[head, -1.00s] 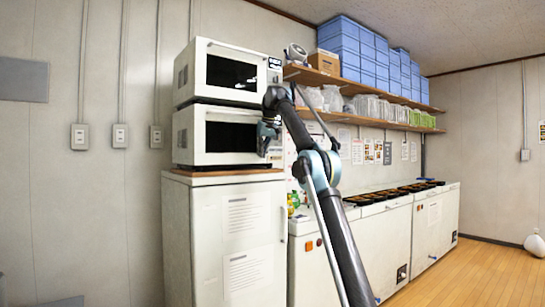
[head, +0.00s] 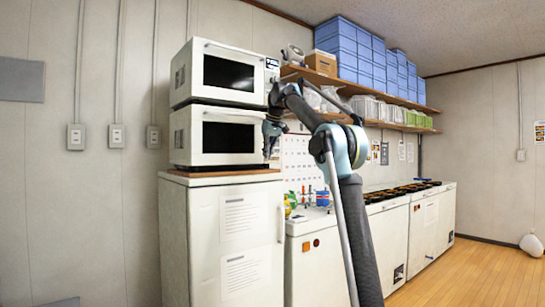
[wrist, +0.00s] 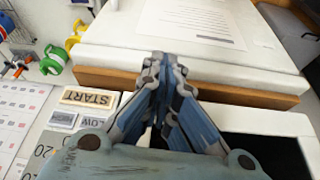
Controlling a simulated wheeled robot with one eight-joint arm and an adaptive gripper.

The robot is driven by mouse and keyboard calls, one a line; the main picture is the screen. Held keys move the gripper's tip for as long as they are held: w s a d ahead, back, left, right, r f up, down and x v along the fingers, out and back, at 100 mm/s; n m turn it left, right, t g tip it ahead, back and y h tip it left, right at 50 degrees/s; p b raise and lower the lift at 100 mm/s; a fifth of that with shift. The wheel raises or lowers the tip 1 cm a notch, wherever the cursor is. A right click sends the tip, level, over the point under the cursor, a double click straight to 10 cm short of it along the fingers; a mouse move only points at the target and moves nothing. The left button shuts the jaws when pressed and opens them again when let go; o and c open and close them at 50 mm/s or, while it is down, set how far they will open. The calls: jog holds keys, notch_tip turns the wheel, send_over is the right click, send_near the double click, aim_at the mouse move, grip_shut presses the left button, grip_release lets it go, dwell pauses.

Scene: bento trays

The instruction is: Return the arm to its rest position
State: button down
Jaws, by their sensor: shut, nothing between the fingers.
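My gripper (head: 268,152) hangs in front of the right side of the lower microwave in the head view. In the wrist view its two blue-grey fingers (wrist: 163,60) are closed together with nothing between them. My arm rises from the bottom of the head view, bends at a teal elbow joint, then reaches left to the gripper.
Two white microwaves, an upper (head: 225,72) and a lower (head: 228,138), stand stacked on a white cabinet (head: 225,235). A wooden shelf (head: 300,73) holds blue bins (head: 345,55).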

jog(key=s+d+f+m, duration=0.1)
jog(key=s+d+f, duration=0.55)
jog(key=s, duration=0.25)
jog(key=s+d+f+m+h, duration=0.1)
jog(key=s+d+f, duration=0.55)
jog(key=s, duration=0.25)
jog(key=s+d+f+m, duration=0.1)
jog(key=s+d+f, duration=0.55)
jog(key=s, duration=0.25)
jog(key=s+d+f+m, duration=0.1)
jog(key=s+d+f, duration=0.3)
jog(key=s+f, duration=0.8)
jog(key=s+d+f+m+g+h, duration=0.1)
jog(key=s+d+f, duration=0.3)
jog(key=s+f, duration=0.9)
notch_tip(320, 180, down, 6)
jog(key=shift+f+m, duration=0.2)
jog(key=shift+m, duration=0.6)
jog(key=shift+w+f, duration=0.2)
jog(key=shift+w, duration=0.2)
